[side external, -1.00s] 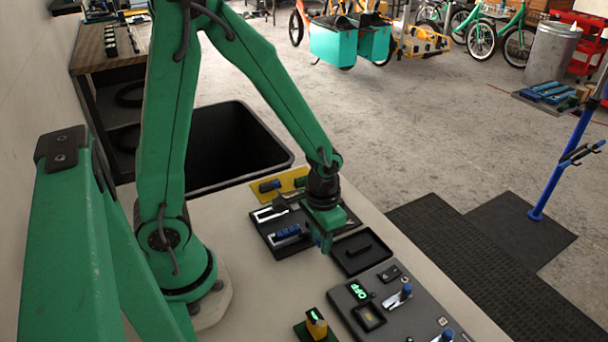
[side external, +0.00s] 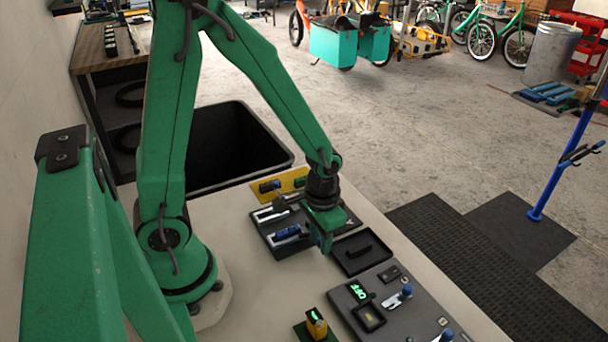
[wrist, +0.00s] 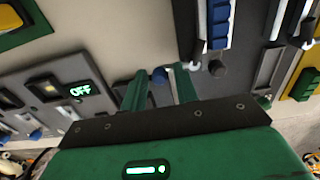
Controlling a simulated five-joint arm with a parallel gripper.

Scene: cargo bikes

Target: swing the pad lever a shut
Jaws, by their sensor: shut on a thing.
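My gripper (side external: 322,240) is low over the bench, at the near right edge of the dark plate (side external: 273,246) with the blue-padded levers.
A black tray (side external: 345,266) lies to the right of my gripper. The grey panel (side external: 402,318) with a green OFF display and blue-knobbed levers is nearer. A yellow-and-black device (side external: 316,324) stands at the front. A black bin (side external: 284,160) is behind the bench.

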